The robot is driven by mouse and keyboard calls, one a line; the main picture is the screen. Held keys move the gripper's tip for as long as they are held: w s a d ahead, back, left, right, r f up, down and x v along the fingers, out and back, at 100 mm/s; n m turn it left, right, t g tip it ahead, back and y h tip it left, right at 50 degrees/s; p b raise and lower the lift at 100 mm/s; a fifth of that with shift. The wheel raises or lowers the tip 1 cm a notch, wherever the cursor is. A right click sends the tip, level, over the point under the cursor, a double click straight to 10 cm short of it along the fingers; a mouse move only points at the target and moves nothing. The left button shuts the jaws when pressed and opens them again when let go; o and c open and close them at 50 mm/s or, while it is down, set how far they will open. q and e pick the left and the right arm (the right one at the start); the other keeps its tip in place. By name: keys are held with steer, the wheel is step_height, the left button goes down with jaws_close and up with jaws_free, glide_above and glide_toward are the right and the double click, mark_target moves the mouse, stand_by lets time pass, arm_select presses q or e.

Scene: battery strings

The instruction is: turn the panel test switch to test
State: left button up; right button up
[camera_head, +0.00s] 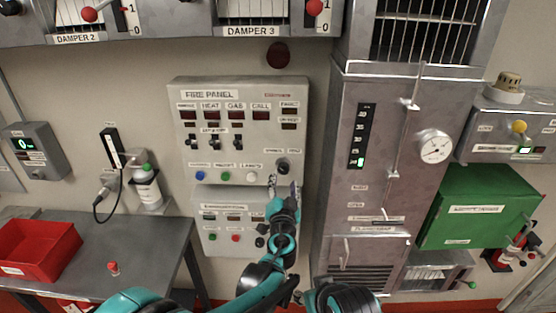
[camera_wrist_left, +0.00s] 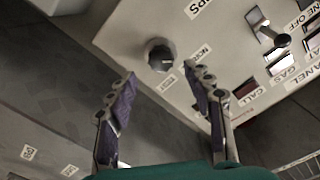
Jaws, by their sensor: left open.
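The fire panel (camera_head: 240,100) is a light grey box on the wall. Its test switch is a dark round knob (camera_head: 283,166) at the panel's lower right, and the knob (camera_wrist_left: 160,54) also shows in the left wrist view. Small labels, seemingly NORM and TEST, sit beside the knob in the wrist view; its exact setting is hard to tell. My left gripper (camera_head: 285,187) is just below the knob in the head view. In the wrist view the left gripper (camera_wrist_left: 160,76) has its fingers spread, with the knob beyond the gap between the tips and nothing held. My right gripper is not seen.
Buttons (camera_head: 225,176) and small lever switches (camera_head: 214,141) sit left of the knob. A second panel (camera_head: 222,226) is directly below. A tall metal cabinet (camera_head: 330,200) stands to the right. A table (camera_head: 140,235) with a red bin (camera_head: 38,245) is at the left.

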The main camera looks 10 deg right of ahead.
mark_target(284, 171)
arm_select(q)
steer(key=x, duration=0.7)
steer(key=c, duration=1.2)
